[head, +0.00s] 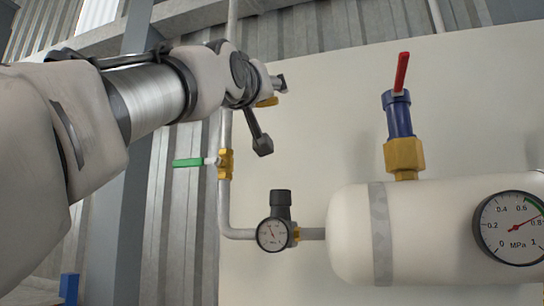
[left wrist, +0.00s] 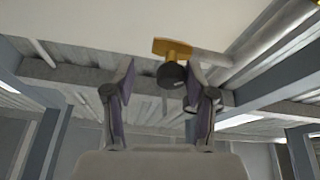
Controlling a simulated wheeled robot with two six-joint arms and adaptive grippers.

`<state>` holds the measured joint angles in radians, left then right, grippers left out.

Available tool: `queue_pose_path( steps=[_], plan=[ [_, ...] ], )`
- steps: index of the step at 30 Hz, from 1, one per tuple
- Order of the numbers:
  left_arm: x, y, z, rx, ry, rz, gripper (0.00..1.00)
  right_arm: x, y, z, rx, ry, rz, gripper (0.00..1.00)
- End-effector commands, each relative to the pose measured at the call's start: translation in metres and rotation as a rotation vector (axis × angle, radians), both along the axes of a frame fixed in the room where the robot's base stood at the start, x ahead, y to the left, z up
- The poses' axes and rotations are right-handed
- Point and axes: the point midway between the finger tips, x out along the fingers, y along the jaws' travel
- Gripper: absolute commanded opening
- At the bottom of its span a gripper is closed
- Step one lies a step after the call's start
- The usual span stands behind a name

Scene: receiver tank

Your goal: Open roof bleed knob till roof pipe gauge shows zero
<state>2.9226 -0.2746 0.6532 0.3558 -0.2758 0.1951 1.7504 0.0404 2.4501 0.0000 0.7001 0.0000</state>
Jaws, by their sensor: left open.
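My left gripper (head: 271,112) is raised in front of the wall panel, its dark fingers apart. In the left wrist view the open fingers (left wrist: 160,78) stand either side of a round black knob (left wrist: 172,76) on a brass fitting (left wrist: 172,48), which joins a grey pipe. The knob looks nearer the right finger; contact cannot be told. In the head view only brass (head: 267,101) shows beside the gripper, and the knob is mostly hidden. No gauge clearly identifiable as the roof pipe gauge shows. My right gripper is not in view.
A white tank (head: 350,235) carries a large gauge (head: 510,228) reading about 0.75 MPa and a red-handled valve (head: 402,72). A small gauge (head: 272,235) sits on a black-topped regulator (head: 281,198). A green-handled valve (head: 188,162) is on the vertical pipe below my gripper.

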Motion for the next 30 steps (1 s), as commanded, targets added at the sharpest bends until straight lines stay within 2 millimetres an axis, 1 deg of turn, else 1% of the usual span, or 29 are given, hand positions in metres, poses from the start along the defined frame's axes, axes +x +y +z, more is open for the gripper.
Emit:
queue_pose_path(
  steps=[1,7,8,9,11,12,30],
  plan=[
    [0.0021,0.0002,0.0011,-0.001,0.001,0.001,0.55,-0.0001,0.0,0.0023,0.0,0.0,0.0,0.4],
    [0.0023,0.0001,-0.0009,-0.001,0.001,0.001,0.55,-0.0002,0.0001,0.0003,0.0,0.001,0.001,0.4],
    [0.0023,0.0,-0.0009,-0.001,0.001,0.001,0.48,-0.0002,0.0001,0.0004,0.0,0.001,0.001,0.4],
    [0.0023,0.0001,-0.0008,0.0,0.0,0.0,0.34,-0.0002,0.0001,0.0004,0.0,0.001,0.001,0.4],
    [0.0022,0.0001,-0.0008,-0.001,0.001,0.001,0.13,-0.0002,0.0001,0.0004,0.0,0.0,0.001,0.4],
    [0.0022,0.0003,-0.0008,0.0,0.0,0.001,0.0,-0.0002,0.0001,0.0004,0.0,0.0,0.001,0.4],
    [0.0023,-0.0001,-0.0009,0.007,-0.002,0.0,0.0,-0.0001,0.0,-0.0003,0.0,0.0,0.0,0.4]
  ],
)
